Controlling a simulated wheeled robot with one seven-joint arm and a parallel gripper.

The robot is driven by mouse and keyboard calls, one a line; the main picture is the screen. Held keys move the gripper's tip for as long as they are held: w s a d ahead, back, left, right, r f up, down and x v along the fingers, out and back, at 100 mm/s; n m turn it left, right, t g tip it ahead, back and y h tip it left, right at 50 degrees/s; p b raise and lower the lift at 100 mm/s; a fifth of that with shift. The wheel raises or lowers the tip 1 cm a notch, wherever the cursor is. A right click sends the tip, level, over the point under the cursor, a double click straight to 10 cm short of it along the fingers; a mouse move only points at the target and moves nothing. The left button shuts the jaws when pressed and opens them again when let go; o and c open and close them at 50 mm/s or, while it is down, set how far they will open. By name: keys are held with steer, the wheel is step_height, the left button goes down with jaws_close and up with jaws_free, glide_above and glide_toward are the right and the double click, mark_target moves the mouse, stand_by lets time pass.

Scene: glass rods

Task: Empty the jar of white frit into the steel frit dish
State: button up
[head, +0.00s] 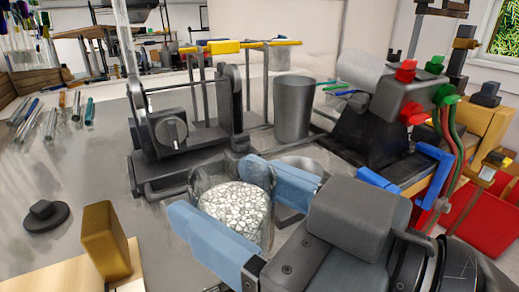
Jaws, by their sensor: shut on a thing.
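The clear glass jar (236,206) is filled with white frit chunks and stands roughly upright between the two pale blue fingers of my gripper (216,190). My gripper is shut on the jar, one finger on each side. Whether the jar's base touches the bench is hidden. A shallow round steel dish (303,166), probably the frit dish, sits just beyond the right finger. That finger and my wrist hide its near part, and its inside is only partly seen.
A dark burner stand with a round knob (172,130) is behind the jar. A tall grey metal cylinder (293,108) stands behind the dish. A torch with red and green valves (405,95) is at right. A brass block (105,240) and black disc (45,216) are at left.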

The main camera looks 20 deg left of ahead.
steer(key=shift+s+d+r+p, duration=0.15)
steer(key=shift+d+r+p, duration=0.5)
steer(key=shift+p, duration=0.55)
steer(key=w+f+m+b, duration=0.1)
steer(key=w+m+b, duration=0.1)
steer(key=w, duration=0.3)
steer(key=w+a+f+m+y+b, duration=0.1)
steer(key=w+f+b, duration=0.1)
steer(key=w, duration=0.4)
steer(key=w+a+f+m+t+b, duration=0.1)
steer(key=w+f+m+b, duration=0.1)
steer(key=w, duration=0.3)
steer(key=shift+w+f+m+y+b, duration=0.1)
steer(key=shift+w+m+y+b, duration=0.2)
steer(key=shift+b, duration=0.35)
steer(key=shift+w+r+m+t+p, duration=0.2)
steer(key=shift+m+t+p, duration=0.1)
steer(key=shift+m, duration=0.1)
steer(key=m+p, duration=0.1)
steer(key=r+m+t+p, duration=0.1)
steer(key=m+p, duration=0.1)
steer(key=m+t+p, duration=0.1)
steer(key=m+p, duration=0.1)
steer(key=shift+r, duration=0.25)
steer(key=m+t, duration=0.1)
steer(key=m, duration=0.1)
steer(key=m+t+p, duration=0.1)
steer(key=m, duration=0.1)
steer(key=shift+w+d+r, duration=0.1)
steer(key=shift+r, duration=0.1)
